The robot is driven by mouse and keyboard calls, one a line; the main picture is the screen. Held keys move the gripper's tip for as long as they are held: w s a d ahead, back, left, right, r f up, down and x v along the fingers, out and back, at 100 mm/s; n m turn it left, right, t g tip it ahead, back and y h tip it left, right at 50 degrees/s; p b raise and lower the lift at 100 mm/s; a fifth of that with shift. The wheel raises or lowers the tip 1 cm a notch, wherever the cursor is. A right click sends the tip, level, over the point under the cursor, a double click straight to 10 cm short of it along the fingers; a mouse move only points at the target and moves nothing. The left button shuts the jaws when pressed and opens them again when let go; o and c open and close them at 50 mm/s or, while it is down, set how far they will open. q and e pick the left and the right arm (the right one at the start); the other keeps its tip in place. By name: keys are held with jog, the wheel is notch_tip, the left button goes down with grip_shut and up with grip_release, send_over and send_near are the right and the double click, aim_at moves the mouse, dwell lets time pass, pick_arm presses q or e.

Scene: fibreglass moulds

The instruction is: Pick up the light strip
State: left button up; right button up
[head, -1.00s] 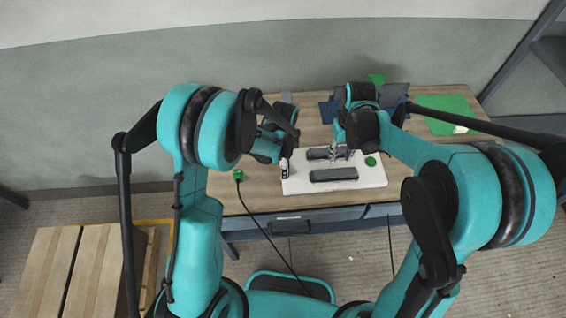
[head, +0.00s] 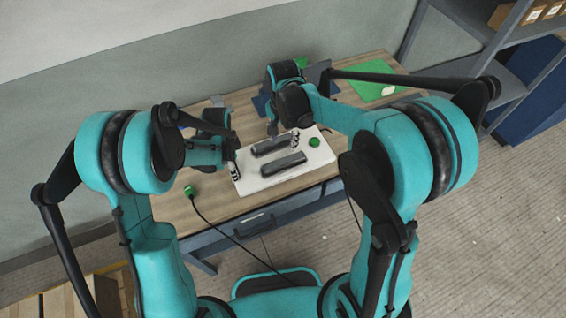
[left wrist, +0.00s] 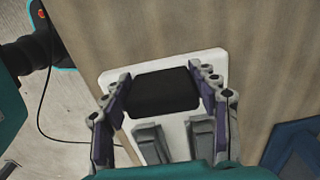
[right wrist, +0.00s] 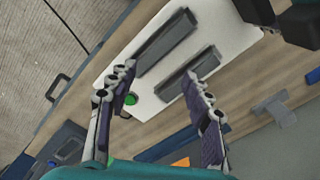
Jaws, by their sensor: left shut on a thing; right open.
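Two dark grey bars lie side by side on a white board (head: 318,156): a far bar (head: 270,146) and a near bar (head: 284,163). I cannot tell which is the light strip. My left gripper (head: 234,171) is at the board's left end. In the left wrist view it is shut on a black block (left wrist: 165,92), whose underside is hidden. My right gripper (head: 284,136) is open and empty by the far bar's right half. In the right wrist view, the far bar (right wrist: 188,74) extends to its right finger and the near bar (right wrist: 166,44) passes its left finger.
A green round button (head: 314,142) sits at the board's right end. A green plug with a black cable (head: 190,191) lies at the table's (head: 185,218) front left. A green mat (head: 374,90) lies at the back right. A shelf (head: 465,68) stands to the right.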

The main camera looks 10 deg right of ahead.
jog(key=r+m, duration=0.1)
jog(key=m, duration=0.6)
send_over(283, 161)
jog(key=f, duration=0.6)
jog(key=shift+w+f, duration=0.2)
jog(key=f, duration=0.5)
jog(key=shift+s+a+f, duration=0.1)
jog(key=shift+s+f, duration=0.15)
jog(key=shift+f, duration=0.05)
grip_shut()
